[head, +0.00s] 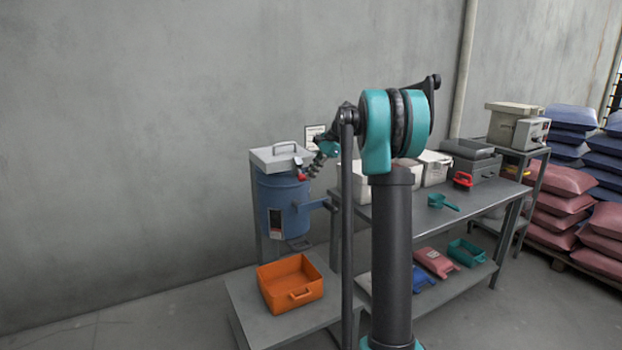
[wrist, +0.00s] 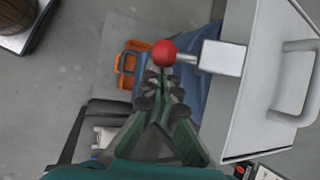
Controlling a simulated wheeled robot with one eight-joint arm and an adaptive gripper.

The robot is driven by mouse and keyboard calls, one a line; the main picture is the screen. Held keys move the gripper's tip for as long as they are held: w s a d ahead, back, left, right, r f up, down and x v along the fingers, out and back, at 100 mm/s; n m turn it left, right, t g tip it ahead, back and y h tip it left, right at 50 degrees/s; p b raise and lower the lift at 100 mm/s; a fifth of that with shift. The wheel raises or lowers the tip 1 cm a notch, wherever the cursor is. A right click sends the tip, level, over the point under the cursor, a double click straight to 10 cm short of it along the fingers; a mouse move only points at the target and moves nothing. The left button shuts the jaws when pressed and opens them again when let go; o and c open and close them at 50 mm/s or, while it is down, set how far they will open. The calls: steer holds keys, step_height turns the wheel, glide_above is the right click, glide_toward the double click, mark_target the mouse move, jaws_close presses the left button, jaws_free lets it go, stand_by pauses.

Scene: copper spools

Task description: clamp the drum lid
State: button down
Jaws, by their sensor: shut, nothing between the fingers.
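The blue drum (head: 282,208) hangs on a grey frame against the wall in the head view. Its pale grey lid (head: 270,160) lies on top, with a bar handle; the lid fills the right of the wrist view (wrist: 262,75). A red ball knob (wrist: 164,53) on a short metal rod juts from a grey clamp block (wrist: 222,58) at the lid's side. My gripper (wrist: 160,80) is shut and empty, its fingertips just short of the knob; I cannot tell whether they touch. In the head view my gripper (head: 307,174) is at the drum's right upper edge.
An orange bin (head: 290,285) sits on a low grey table below the drum. A workbench (head: 415,215) with white tubs, a teal scoop (head: 442,202) and a red-handled item stands right. Stacked sacks (head: 565,205) are far right. Floor at left is clear.

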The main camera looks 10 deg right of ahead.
steer(key=shift+w+a+r+g, duration=0.15)
steer(key=shift+w+r+g, duration=0.1)
steer(key=shift+r+g, duration=0.4)
steer(key=shift+w+r, duration=0.2)
steer(key=shift+r, duration=0.4)
steer(key=shift+r, duration=0.65)
